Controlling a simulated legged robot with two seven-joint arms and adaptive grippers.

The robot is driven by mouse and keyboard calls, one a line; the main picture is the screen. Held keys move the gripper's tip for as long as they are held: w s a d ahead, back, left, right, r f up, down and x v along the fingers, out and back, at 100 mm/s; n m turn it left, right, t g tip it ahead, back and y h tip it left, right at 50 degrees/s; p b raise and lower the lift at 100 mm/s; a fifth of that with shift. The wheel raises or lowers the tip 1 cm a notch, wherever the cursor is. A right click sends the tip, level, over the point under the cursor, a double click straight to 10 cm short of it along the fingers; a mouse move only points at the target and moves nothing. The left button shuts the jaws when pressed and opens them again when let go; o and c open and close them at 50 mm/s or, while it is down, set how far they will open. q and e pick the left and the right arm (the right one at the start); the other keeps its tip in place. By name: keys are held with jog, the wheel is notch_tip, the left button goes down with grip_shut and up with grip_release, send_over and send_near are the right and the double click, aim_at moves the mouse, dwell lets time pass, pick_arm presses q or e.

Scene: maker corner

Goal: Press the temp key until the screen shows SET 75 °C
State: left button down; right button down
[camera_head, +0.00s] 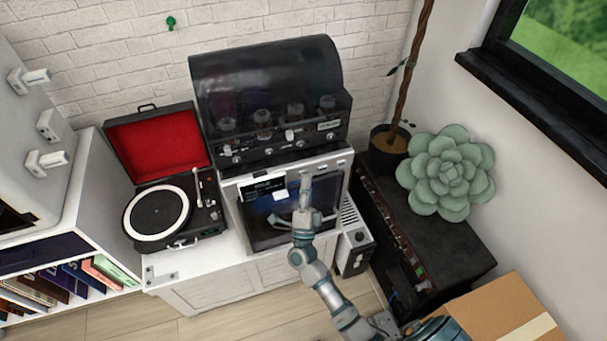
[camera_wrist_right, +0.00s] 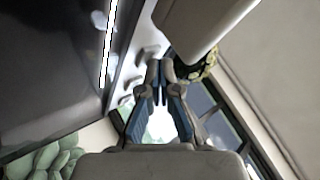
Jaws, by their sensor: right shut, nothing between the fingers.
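A white oven-like appliance (camera_head: 231,188) stands under the black amplifier, with a dark glass front. A small black screen (camera_head: 262,187) with white lettering is at the upper left of its front; the text is too small to read. Small knobs or keys (camera_head: 341,163) sit along its top strip; I cannot tell which is the temp key. My right gripper (camera_head: 305,181) is shut and empty in front of the appliance, right of the screen. In the right wrist view, the shut fingertips (camera_wrist_right: 160,68) are beside a pale panel with several protruding knobs (camera_wrist_right: 146,54); contact is unclear. My left gripper is out of view.
A black tube amplifier (camera_head: 260,90) sits above the appliance. An open red-lined record player (camera_head: 157,212) is on its left. A dark cabinet (camera_head: 450,245) with a succulent (camera_head: 446,172) is on the right. A cardboard box (camera_head: 500,315) is at the lower right.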

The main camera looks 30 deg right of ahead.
dwell(0.3)
jog(key=shift+s+a, duration=0.1)
jog(key=shift+s, duration=0.4)
jog(key=s+p, duration=0.1)
jog(key=s, duration=0.2)
jog(key=s+a+p, duration=0.1)
jog(key=s, duration=0.1)
jog(key=shift+s+a, duration=0.2)
jog(key=shift+s, duration=0.2)
dwell(1.5)
